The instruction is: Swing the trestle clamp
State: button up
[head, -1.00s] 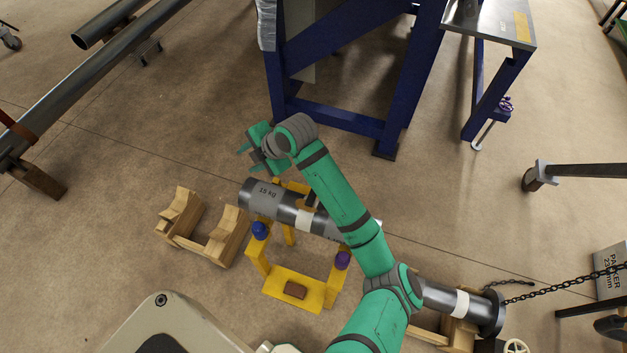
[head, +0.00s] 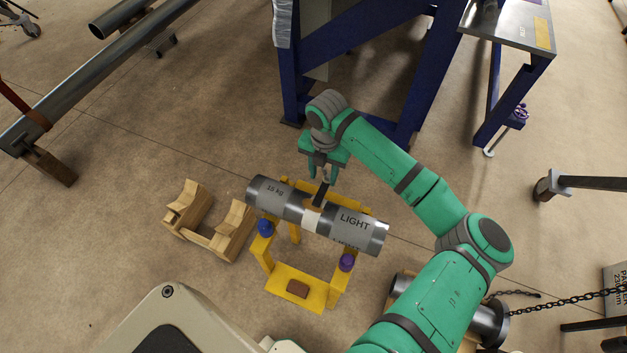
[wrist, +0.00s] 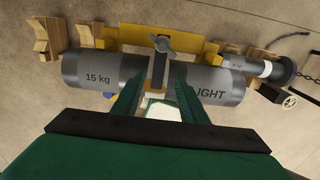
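A yellow trestle (head: 290,287) stands on the floor with a grey pipe (head: 268,198) lying across its top. The pipe is marked "15 kg" and "LIGHT" and has a white band near its middle. The trestle clamp (head: 321,194) is a dark bar at the pipe's middle. In the wrist view the clamp bar (wrist: 158,72) crosses the pipe and has a grey wing-shaped knob (wrist: 163,44) at its far end. My gripper (head: 323,168) is above the clamp, pointing down. Its fingers (wrist: 156,84) are apart, with the bar between them; I cannot tell if they touch it.
A blue knob (head: 265,227) and a purple knob (head: 346,262) sit on the trestle's near side. Wooden cradles (head: 205,227) stand to the left. A blue steel frame (head: 355,119) stands behind my gripper. A flanged pipe (head: 488,322) and chain (head: 560,303) are at right.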

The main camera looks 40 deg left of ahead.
aim_at(322, 190)
notch_tip(322, 190, down, 7)
jog(key=shift+s+a+f, duration=0.1)
jog(key=shift+a+f, duration=0.05)
jog(key=shift+f, duration=0.05)
dwell(0.3)
grip_shut()
